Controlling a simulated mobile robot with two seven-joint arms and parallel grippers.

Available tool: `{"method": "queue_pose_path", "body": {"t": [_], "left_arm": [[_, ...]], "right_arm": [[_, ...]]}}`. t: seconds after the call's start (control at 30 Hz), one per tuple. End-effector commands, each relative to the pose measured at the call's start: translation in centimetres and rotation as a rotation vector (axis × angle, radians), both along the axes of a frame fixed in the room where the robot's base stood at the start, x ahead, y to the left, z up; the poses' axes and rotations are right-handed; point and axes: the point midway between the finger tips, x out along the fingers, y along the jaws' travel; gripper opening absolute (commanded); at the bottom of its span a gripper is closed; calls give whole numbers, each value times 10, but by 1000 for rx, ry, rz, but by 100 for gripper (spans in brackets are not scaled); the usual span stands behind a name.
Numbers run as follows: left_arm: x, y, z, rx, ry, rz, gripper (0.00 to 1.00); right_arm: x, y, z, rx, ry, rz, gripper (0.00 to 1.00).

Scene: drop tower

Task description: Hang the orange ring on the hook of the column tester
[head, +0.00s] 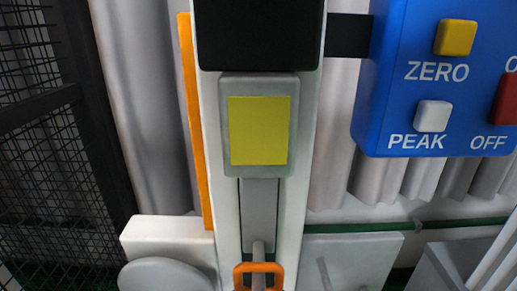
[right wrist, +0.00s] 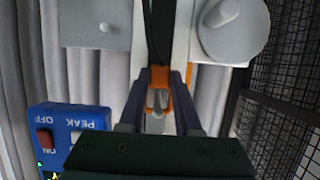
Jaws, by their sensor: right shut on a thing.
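The column tester (head: 307,115) is a white upright with a yellow square (head: 259,130) on a grey block. A grey hook stem (head: 257,248) hangs below that block. The orange ring (head: 258,267) is at the bottom edge of the head view, at the stem's lower end; its lower part is cut off. In the right wrist view, my right gripper (right wrist: 161,88) is shut on the orange ring (right wrist: 174,83), with a grey piece showing within its outline. I cannot tell whether the ring is around the hook or only in line with it. My left gripper is out of view.
A blue control box (head: 400,90) with ZERO, PEAK and OFF buttons is at the right of the column. A black mesh fence (head: 60,150) stands at the left. Pale blocks (head: 165,240) flank the column's lower part. An orange strip (head: 194,120) runs along its left side.

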Motion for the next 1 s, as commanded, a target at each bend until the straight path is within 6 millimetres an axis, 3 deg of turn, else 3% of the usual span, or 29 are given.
{"method": "queue_pose_path", "body": {"t": [0.2,0.23,0.53,0.83,1.0], "left_arm": [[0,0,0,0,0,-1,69],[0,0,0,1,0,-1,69],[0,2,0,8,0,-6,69],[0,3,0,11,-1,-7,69],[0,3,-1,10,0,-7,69]], "right_arm": [[0,0,0,0,0,0,21],[0,0,0,0,0,0,33],[0,0,0,0,0,0,67],[-3,0,1,0,1,0,67],[-26,0,8,2,3,2,67]]}}
